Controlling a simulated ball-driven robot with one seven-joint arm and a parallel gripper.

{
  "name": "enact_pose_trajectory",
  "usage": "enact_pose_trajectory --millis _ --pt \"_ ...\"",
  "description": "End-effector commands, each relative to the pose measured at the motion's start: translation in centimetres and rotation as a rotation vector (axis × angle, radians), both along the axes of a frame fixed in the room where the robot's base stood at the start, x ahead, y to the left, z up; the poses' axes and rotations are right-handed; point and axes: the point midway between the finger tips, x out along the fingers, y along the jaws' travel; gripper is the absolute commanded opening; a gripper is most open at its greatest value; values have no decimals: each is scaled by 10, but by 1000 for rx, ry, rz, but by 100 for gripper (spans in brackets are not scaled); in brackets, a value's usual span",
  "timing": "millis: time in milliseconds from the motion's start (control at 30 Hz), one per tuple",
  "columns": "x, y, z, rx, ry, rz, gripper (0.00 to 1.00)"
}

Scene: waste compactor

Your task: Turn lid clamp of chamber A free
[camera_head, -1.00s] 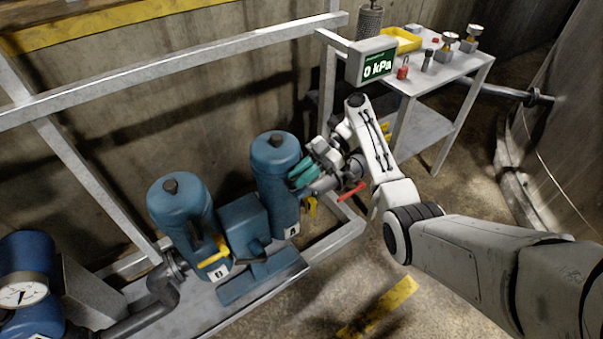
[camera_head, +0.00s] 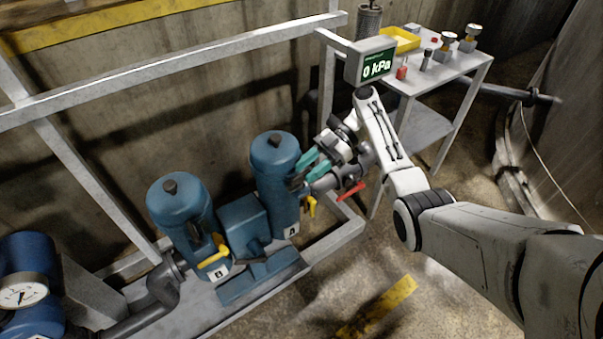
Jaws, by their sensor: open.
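Two blue filter chambers with dark top knobs stand on the skid, the right chamber (camera_head: 274,165) and the left chamber (camera_head: 180,208). My gripper (camera_head: 311,165), with teal fingertips, is open just right of the right chamber's upper side. A dark fitting (camera_head: 297,184) shows on that side, just below the fingertips; I cannot tell surely whether it is the lid clamp or whether the fingers touch it. Nothing shows held between the fingers.
A red lever (camera_head: 350,192) sits on the grey pipe below my wrist, and a yellow handle (camera_head: 311,206) hangs nearby. Another yellow handle (camera_head: 215,253) is on the left chamber. A display (camera_head: 372,63) reads 0 kPa. A metal frame rail (camera_head: 170,70) crosses above.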

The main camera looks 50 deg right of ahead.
Motion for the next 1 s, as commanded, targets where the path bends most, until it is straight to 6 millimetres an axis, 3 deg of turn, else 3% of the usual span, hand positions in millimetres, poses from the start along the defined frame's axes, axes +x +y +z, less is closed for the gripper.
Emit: enact_pose_trajectory --millis 200,400,1000 --pt "-12 -41 17 -3 0 -3 40" --pt "-18 -61 26 -1 0 1 40" --pt "-20 -67 29 0 -1 1 40"
